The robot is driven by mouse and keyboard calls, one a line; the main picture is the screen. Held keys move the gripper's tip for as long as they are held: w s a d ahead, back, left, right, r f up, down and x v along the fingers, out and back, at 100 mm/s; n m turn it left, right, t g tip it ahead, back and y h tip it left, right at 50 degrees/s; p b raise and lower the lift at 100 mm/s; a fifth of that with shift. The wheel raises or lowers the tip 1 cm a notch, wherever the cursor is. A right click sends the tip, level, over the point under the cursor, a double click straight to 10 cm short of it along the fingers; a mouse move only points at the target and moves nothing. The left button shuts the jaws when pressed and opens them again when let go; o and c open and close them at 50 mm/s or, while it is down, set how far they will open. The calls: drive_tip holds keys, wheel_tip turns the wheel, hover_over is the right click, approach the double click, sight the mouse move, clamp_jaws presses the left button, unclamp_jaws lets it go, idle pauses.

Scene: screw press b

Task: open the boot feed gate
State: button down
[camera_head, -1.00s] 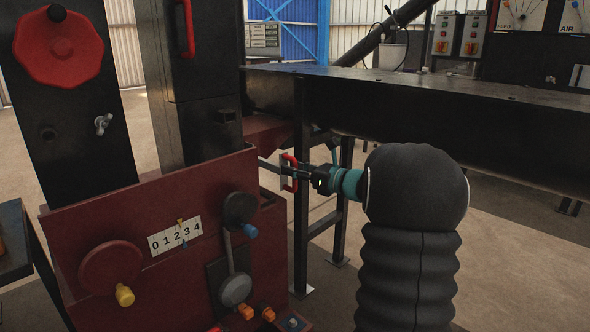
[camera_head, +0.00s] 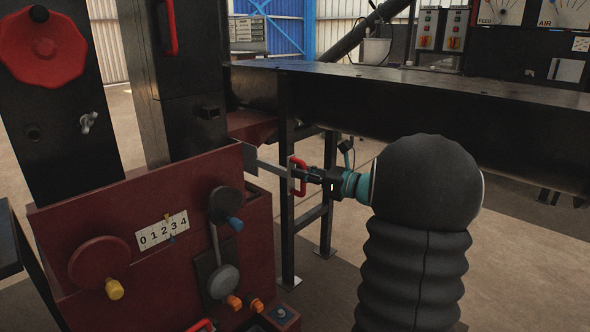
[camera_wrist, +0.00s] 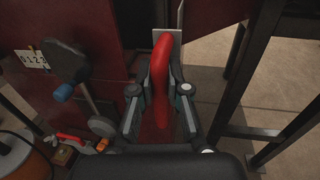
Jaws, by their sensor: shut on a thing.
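The boot feed gate is a flat grey metal slide (camera_head: 270,168) sticking out of the right side of the dark red press housing (camera_head: 110,215). Its outer end carries a red handle (camera_head: 299,163). My gripper (camera_head: 305,176) is shut on this handle, coming from the right. In the wrist view the red handle (camera_wrist: 161,65) stands upright between the two fingers of my gripper (camera_wrist: 160,92), and part of the grey slide (camera_wrist: 179,18) shows behind it. The fingers hide part of the handle.
A black bench or trough (camera_head: 400,105) on dark legs (camera_head: 288,200) runs behind my arm. The press front carries a lever with a blue knob (camera_head: 236,223) and a 0-to-4 scale (camera_head: 163,230). Open concrete floor lies at the right.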

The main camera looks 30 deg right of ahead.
drive_tip(key=c, duration=1.1)
unclamp_jaws()
drive_tip(key=shift+c, duration=0.2)
drive_tip(key=v, duration=1.2)
